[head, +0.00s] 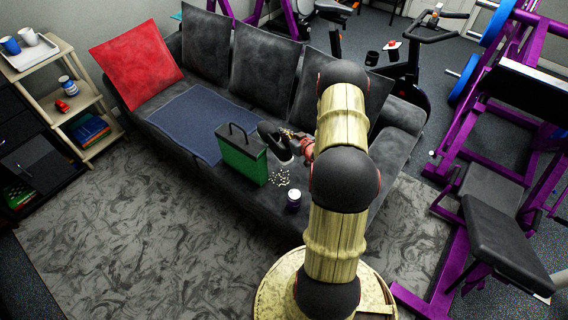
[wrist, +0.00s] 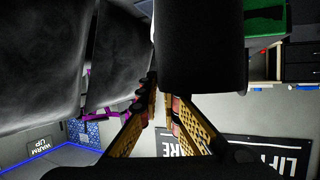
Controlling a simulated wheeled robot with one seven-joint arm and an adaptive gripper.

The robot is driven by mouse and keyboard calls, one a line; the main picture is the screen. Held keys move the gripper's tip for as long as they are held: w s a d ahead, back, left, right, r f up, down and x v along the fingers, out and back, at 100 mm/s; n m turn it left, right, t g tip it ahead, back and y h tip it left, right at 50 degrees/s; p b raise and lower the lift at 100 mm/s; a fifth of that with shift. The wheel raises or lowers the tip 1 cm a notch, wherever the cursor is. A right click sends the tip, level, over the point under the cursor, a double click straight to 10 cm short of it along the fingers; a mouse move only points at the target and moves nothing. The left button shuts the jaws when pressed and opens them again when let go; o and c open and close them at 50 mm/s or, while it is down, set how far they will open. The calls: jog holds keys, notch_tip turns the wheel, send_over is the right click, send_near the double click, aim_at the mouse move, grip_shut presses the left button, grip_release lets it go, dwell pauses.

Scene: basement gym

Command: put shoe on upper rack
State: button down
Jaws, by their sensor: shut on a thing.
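The dark shoe (head: 273,141) is above the sofa seat, just right of the green box, tilted. My gripper (head: 292,137) is shut on it at its right end. In the wrist view my gripper's fingers (wrist: 163,106) reach up to the dark shoe (wrist: 201,45), which fills the upper middle. The contact point is partly hidden. The wooden rack (head: 79,100) stands left of the sofa. Its top shelf holds a white tray (head: 40,55) with cups; a lower shelf holds a jar and a red item, and books sit below.
The grey sofa (head: 160,105) carries a red cushion (head: 137,65), dark cushions and a blue cloth (head: 190,125). The green box (head: 240,157) with a handle, white pellets and a jar (head: 293,199) are near the shoe. Purple gym equipment (head: 490,110) is at right.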

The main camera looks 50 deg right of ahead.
notch_tip(320, 180, down, 20)
jog(key=b, duration=0.6)
jog(key=shift+r, duration=0.1)
jog(key=c, duration=2.5)
grip_release()
jog(key=shift+f, duration=0.3)
jog(key=o, duration=0.5)
jog(key=shift+r, duration=0.1)
